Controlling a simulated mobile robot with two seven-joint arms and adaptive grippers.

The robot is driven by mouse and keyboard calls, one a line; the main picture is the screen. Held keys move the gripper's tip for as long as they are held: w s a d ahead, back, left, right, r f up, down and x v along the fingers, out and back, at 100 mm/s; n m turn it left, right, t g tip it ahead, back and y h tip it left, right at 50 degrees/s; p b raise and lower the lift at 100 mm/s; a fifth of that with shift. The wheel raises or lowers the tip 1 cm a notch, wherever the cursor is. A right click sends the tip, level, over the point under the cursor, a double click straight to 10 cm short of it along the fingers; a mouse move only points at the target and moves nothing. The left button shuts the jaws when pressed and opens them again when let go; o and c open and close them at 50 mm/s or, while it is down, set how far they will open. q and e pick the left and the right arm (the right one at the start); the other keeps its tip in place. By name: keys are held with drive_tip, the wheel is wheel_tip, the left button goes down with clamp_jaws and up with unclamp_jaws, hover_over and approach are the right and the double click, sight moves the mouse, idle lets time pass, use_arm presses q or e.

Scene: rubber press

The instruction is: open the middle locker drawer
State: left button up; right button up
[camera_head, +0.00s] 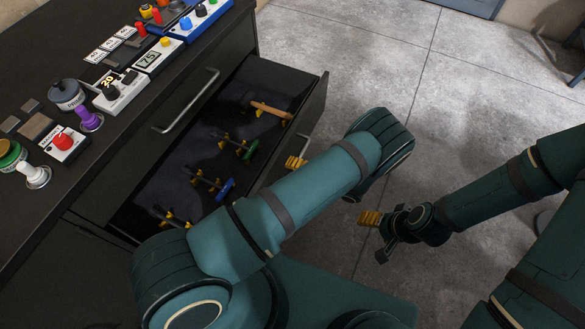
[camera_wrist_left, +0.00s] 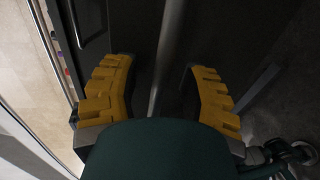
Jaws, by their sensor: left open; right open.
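The dark locker (camera_head: 100,185) stands at the left in the head view. A drawer (camera_head: 312,105) below its closed top drawer is pulled out, and its inside shows. I cannot tell for sure that it is the middle one. My left gripper (camera_head: 296,163) is at the outer face of that drawer's front, partly hidden by my left arm. In the left wrist view its yellow fingers (camera_wrist_left: 160,95) are open on either side of a grey bar handle (camera_wrist_left: 166,50), apart from it. My right gripper (camera_head: 376,232) is open and empty over the floor.
Several tools with coloured handles, one a green-handled tool (camera_head: 250,150), lie in the open drawer on yellow holders. The closed top drawer has a metal handle (camera_head: 190,102). Knobs and a meter (camera_head: 152,57) sit on the locker top.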

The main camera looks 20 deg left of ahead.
use_arm(q)
drive_tip(key=v, duration=0.7)
drive_tip(key=shift+d, duration=0.2)
drive_tip(key=shift+r, duration=0.1)
idle(0.5)
